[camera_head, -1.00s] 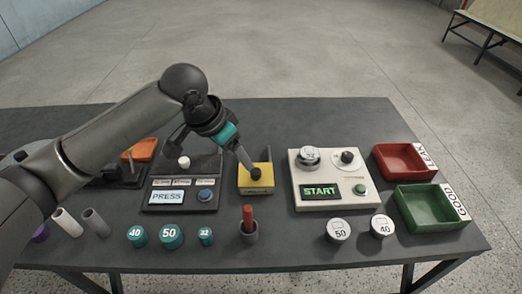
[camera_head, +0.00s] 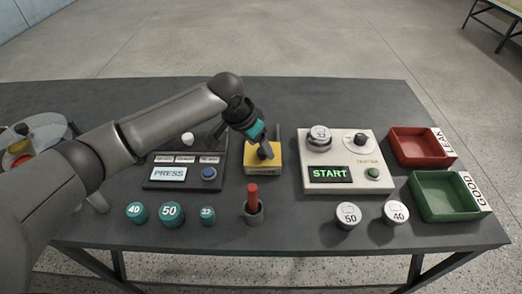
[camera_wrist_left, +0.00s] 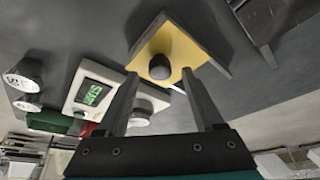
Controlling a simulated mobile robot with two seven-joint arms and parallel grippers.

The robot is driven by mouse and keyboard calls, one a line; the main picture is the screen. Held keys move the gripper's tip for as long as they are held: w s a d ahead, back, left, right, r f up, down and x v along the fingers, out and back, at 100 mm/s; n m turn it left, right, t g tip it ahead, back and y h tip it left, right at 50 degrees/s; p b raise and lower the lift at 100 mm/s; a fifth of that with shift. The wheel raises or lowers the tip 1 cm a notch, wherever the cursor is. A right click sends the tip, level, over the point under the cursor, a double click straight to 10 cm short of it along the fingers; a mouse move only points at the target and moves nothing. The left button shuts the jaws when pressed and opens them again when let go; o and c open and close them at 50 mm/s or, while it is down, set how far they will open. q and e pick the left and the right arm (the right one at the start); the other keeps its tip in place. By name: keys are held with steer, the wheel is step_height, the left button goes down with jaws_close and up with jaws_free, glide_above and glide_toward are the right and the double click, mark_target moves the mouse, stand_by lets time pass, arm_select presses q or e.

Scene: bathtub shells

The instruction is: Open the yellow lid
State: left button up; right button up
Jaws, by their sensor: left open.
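The yellow lid (camera_head: 257,169) is the yellow top of a small box at the middle of the table, and it lies flat. In the left wrist view the yellow lid (camera_wrist_left: 184,50) has a dark round knob (camera_wrist_left: 160,67) on it. My left gripper (camera_head: 270,150) is over the lid, with its fingers open. In the left wrist view the fingers of my left gripper (camera_wrist_left: 158,90) stand apart, one on each side below the knob. I cannot tell whether they touch the lid. My right gripper is not in view.
A white START panel (camera_head: 318,184) stands right of the box, and a dark PRESS panel (camera_head: 155,182) stands left. A grey holder with a red stick (camera_head: 253,200) is in front. Red (camera_head: 425,160) and green (camera_head: 425,208) trays are at the right. Several small caps line the front.

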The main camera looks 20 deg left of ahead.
arm_select(q)
steer(key=shift+x, duration=0.75)
steer(key=shift+c, duration=0.4)
jaws_close()
stand_by(0.5)
